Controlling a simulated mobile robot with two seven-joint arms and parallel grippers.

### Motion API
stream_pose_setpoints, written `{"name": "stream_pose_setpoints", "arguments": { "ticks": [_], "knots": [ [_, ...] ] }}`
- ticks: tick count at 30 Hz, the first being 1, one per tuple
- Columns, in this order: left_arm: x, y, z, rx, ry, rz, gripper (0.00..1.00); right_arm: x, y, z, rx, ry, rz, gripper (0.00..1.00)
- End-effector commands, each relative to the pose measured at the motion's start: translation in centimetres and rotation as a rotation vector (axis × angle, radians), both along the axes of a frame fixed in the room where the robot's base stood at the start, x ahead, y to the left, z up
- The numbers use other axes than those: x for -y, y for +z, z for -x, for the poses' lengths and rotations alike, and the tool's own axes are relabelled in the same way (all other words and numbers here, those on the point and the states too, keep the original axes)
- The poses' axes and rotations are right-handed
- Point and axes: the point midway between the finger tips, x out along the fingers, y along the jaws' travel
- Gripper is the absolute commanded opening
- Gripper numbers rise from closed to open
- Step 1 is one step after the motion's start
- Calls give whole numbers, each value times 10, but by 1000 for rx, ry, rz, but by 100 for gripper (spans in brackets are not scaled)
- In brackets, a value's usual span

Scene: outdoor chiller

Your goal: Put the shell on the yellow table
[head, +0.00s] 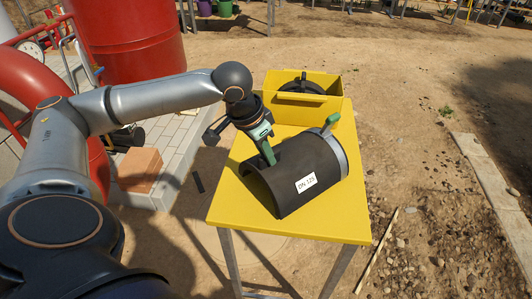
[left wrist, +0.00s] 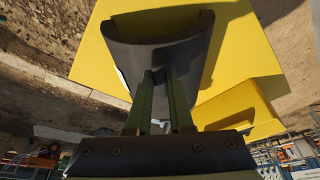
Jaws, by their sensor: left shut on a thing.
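The shell (head: 290,178) is a dark half-cylinder with a white "DN 125" label, arched side up over the yellow table (head: 235,205). I cannot tell whether its lower edges touch the tabletop or hang just above it. My right gripper is not in view.
A yellow bin (head: 325,98) with a dark round item stands at the table's back. A cardboard-coloured block (head: 140,168) and red pipework are to the left. Bare tabletop shows at the front.

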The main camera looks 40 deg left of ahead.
Motion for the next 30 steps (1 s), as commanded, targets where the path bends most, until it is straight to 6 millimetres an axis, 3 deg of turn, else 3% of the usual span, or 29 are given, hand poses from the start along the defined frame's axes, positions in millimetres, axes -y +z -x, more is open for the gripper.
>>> {"name": "stream_pose_setpoints", "arguments": {
  "ticks": [2, 13, 14, 21, 30],
  "knots": [
    [0, -8, 0, 3, 1, 0, 0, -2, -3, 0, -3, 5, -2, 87],
    [0, -11, 0, 3, 2, 0, 0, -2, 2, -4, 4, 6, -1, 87],
    [0, -11, 0, 1, 2, 0, 23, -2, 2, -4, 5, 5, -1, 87],
    [0, -11, 0, 1, 2, 1, 49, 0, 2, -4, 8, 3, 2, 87],
    [0, -9, 0, 3, 1, 1, 49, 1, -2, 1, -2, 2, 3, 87]
  ]
}}
